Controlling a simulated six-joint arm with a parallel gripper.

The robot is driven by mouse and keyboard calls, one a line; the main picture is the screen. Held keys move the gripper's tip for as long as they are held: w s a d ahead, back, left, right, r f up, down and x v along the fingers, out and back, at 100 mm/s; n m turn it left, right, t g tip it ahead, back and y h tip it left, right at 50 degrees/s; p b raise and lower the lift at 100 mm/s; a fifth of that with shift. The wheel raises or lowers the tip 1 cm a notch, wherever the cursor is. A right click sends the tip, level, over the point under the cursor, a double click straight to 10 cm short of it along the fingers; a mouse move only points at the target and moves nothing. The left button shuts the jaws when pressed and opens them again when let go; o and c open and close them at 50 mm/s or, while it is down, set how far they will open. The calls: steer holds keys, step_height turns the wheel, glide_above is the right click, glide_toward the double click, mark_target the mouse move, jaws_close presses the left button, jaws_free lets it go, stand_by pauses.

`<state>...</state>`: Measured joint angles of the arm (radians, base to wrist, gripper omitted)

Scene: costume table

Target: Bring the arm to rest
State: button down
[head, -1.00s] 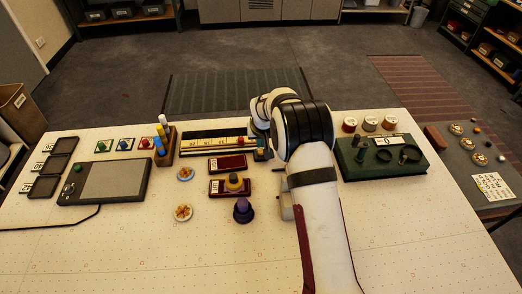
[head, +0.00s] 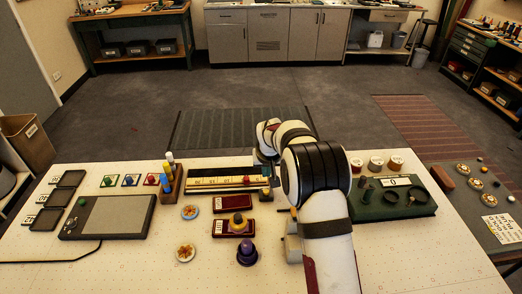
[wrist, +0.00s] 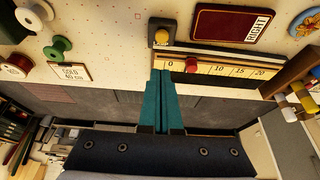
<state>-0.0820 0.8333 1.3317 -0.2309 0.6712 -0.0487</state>
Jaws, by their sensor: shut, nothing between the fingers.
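My arm reaches over the table (head: 390,262) from the front. My gripper (wrist: 166,74) shows in the wrist view as two teal fingers pressed together, shut and empty. In that view its tips lie over the near end of the ruler strip (wrist: 215,69), close to a small block with a yellow top (wrist: 161,36); whether they touch it I cannot tell.
A dark green tray (head: 425,208) stands right of my arm, with several spools (head: 376,163) behind it. Left of my arm are a maroon plate (head: 232,202), a purple knobbed piece (head: 247,253), a marker stand (head: 172,188) and a grey pad (head: 112,215).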

steer(key=s+d+r+m+g, duration=0.1)
steer(key=s+r, duration=0.5)
steer(key=s, duration=0.4)
steer(key=s+d+r+m+g, duration=0.1)
steer(key=s+r+m, duration=0.1)
steer(key=s+r, duration=0.6)
steer(key=s+a+f+m+g+y, duration=0.1)
steer(key=s+f+m+g, duration=0.1)
steer(key=s, duration=2.5)
steer(key=shift+a+m+g+y, duration=0.25)
steer(key=shift+m+g+y, duration=0.05)
steer(key=shift+g+y, duration=0.1)
steer(key=shift+f, duration=0.1)
